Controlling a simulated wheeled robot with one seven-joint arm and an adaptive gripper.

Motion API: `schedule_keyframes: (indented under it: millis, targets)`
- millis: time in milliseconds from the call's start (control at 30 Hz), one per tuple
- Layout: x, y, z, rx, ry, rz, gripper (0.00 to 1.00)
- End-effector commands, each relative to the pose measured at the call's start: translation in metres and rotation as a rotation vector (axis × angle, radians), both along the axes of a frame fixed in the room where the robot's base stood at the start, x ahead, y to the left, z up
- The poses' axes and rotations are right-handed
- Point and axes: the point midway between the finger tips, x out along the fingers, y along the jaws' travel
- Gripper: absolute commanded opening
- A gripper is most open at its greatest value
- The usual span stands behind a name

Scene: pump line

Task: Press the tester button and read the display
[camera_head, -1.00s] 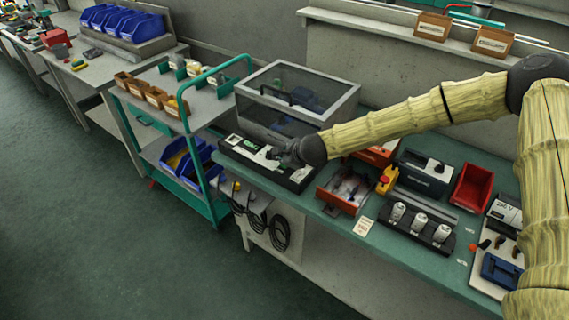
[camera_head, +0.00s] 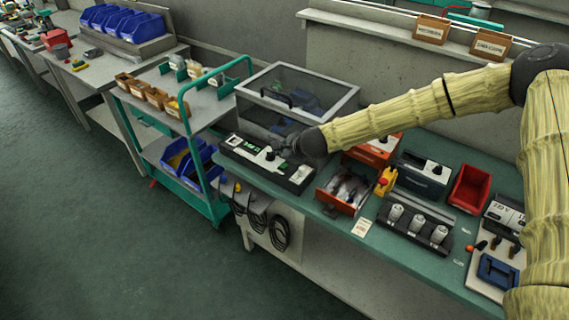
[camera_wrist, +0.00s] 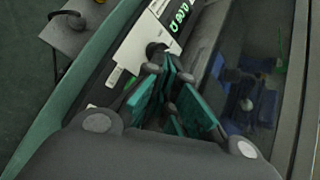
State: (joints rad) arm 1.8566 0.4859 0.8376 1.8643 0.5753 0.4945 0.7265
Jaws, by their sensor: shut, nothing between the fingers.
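The tester (camera_head: 293,183) is a long dark box with a white panel at the left end of the green bench. In the wrist view, its white panel (camera_wrist: 138,47) carries a lit display (camera_wrist: 180,16) with green characters, turned and too small to read surely. A round black button (camera_wrist: 156,50) stands beside the display. My gripper (camera_wrist: 168,72) is shut and empty, with its dark fingertips and teal pads close to the button. I cannot tell whether they touch. In the head view, my gripper (camera_head: 284,147) is over the tester's rear edge, partly hidden by my wrist.
A clear-lidded enclosure (camera_head: 330,98) stands right behind the tester. An open orange drawer (camera_head: 345,192), a yellow-and-red switch box (camera_head: 386,180) and a rack of white cylinders (camera_head: 413,224) are to the right. A green trolley (camera_head: 213,205) stands left. Floor in front is clear.

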Motion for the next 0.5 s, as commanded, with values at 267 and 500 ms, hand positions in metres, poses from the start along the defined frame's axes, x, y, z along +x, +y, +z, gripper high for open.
schedule_keyframes:
  millis: [267, 500]
  targets:
    - [0.000, 0.000, 0.023, -0.001, 0.000, 0.001, 0.00]
    - [0.000, 0.000, 0.034, -0.001, 0.000, 0.001, 0.00]
